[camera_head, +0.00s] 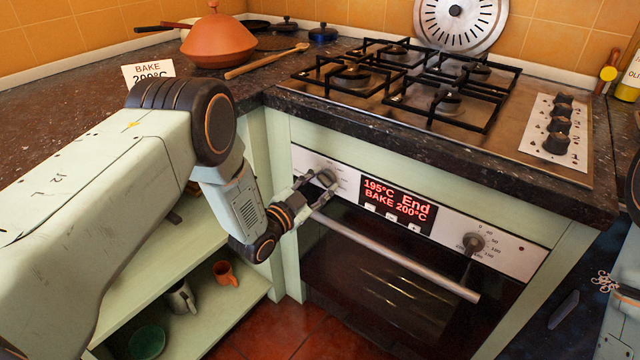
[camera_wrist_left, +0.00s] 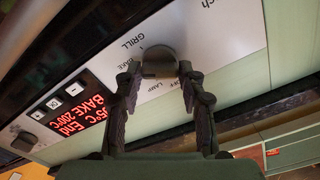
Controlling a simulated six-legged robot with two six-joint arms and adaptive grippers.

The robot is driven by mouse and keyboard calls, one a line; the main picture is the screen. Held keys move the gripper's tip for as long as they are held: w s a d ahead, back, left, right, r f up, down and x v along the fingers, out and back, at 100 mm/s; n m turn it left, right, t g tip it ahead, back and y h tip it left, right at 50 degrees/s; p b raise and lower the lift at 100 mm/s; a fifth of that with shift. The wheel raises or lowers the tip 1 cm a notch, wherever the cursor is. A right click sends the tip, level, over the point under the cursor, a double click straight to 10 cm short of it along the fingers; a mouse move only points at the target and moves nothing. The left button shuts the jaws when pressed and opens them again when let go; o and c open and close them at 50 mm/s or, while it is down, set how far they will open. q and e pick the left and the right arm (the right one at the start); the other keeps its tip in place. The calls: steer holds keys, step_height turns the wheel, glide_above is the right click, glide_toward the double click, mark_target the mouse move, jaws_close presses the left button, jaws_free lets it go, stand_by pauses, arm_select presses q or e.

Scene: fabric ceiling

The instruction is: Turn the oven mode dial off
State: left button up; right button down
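The oven mode dial (camera_head: 327,177) is the round knob at the left end of the oven's control panel. It also shows in the left wrist view (camera_wrist_left: 158,62), with the words GRILL, BAKE, LAMP and OFF printed around it. Its exact pointer direction is hard to make out. My left gripper (camera_head: 313,190) is at the dial. In the left wrist view its two fingers (camera_wrist_left: 160,72) stand on either side of the knob, open, with the tips close to it; contact is unclear. The display (camera_head: 397,204) reads 195°C, End, BAKE 200°C.
The oven handle (camera_head: 395,255) runs just below the panel. A temperature dial (camera_head: 472,243) is at the panel's right. The gas hob (camera_head: 430,95) and dark worktop are above. A card (camera_head: 148,73) reading BAKE 200°C stands on the worktop. Open shelves (camera_head: 215,305) are at lower left.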

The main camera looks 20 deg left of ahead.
arm_select(q)
steer(key=c, duration=0.6)
steer(key=shift+c, duration=0.2)
steer(key=shift+n, duration=0.3)
steer(key=n, duration=0.5)
steer(key=shift+a, duration=0.1)
steer(key=n, duration=0.5)
steer(key=shift+n, duration=0.4)
steer(key=n, duration=0.6)
steer(key=shift+a+f+b, duration=0.15)
steer(key=shift+b, duration=0.15)
steer(key=n, duration=0.6)
steer(key=shift+f+b, duration=0.1)
steer(key=shift+b, duration=0.2)
steer(key=shift+n, duration=0.4)
